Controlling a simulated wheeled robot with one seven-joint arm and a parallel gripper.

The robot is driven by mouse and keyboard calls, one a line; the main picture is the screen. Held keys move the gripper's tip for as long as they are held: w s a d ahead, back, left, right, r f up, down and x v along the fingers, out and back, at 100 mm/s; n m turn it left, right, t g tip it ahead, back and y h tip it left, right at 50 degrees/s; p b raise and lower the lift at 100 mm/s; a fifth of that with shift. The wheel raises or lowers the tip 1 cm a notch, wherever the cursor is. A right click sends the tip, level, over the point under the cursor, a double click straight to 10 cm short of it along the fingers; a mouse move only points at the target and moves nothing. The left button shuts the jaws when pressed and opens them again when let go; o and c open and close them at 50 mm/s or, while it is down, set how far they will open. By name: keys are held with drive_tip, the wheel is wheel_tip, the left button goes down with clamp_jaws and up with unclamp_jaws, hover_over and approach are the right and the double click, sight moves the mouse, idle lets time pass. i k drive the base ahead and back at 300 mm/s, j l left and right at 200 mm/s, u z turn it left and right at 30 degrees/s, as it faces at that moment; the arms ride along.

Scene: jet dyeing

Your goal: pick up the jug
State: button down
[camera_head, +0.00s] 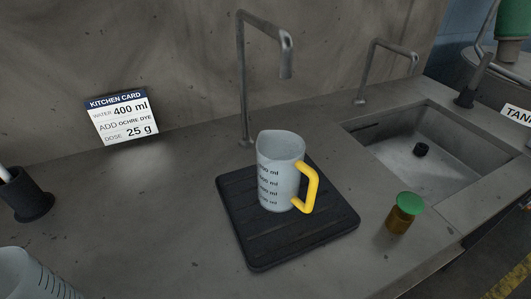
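The jug (278,172) is a pale, translucent measuring jug with dark ml markings and a yellow handle (311,189). It stands upright on a black ribbed mat (252,246) on the grey counter, with its handle towards the right. I cannot tell whether it holds liquid. My gripper is not in view.
A tall tap (243,85) rises behind the jug. A sink (435,150) with a second tap (372,70) lies to the right. A small amber jar with a green lid (410,204) stands right of the mat. A graduated vessel (30,277) and black holder (25,197) are at left.

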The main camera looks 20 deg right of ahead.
sight(280, 154)
drive_tip(key=l+u, duration=0.1)
drive_tip(key=l, duration=1.4)
drive_tip(key=k+l+u, duration=0.1)
drive_tip(key=l, duration=1.4)
drive_tip(key=i+j, duration=0.4)
